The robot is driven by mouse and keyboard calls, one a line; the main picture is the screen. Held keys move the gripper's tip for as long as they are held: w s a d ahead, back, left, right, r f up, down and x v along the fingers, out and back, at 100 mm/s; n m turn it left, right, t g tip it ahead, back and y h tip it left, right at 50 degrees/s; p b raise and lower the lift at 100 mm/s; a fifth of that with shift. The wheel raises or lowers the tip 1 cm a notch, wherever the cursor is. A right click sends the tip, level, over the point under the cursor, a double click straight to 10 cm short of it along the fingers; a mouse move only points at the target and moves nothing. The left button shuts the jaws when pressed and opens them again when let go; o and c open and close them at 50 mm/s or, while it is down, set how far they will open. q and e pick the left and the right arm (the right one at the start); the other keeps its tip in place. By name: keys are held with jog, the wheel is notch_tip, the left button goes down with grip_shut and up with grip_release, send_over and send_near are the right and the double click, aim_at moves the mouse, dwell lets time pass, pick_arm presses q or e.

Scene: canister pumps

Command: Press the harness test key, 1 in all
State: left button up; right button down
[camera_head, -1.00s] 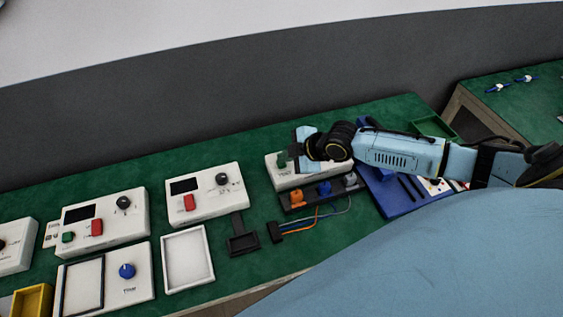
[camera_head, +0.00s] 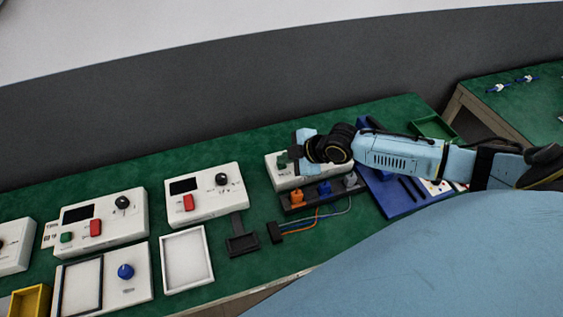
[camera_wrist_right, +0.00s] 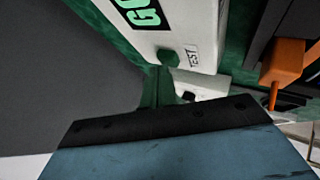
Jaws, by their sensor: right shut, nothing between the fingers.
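The harness tester is a white box (camera_head: 284,184) at the middle right of the bench, partly covered by my right gripper. Its green test key (camera_head: 282,160) shows at the box's left end. In the right wrist view the green key (camera_wrist_right: 168,57) stands beside a "TEST" label, near a dark display with green letters, partly cut off, that begin "GO". My right gripper (camera_head: 294,157) is shut and empty, low over the box close to the key. I cannot tell whether it touches the key. My left gripper is not in view.
A dark connector block (camera_head: 320,196) with orange, blue and grey plugs lies in front of the box; an orange plug (camera_wrist_right: 286,62) shows near the wrist. A blue tray (camera_head: 398,205) is to the right. White control units (camera_head: 205,207) stand to the left.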

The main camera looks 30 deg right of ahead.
aim_at(286, 165)
jog(key=shift+r, duration=0.1)
jog(key=shift+r+p, duration=0.8)
jog(key=shift+p, duration=0.1)
notch_tip(286, 165, up, 5)
jog(key=p, duration=0.4)
jog(key=shift+p, duration=0.4)
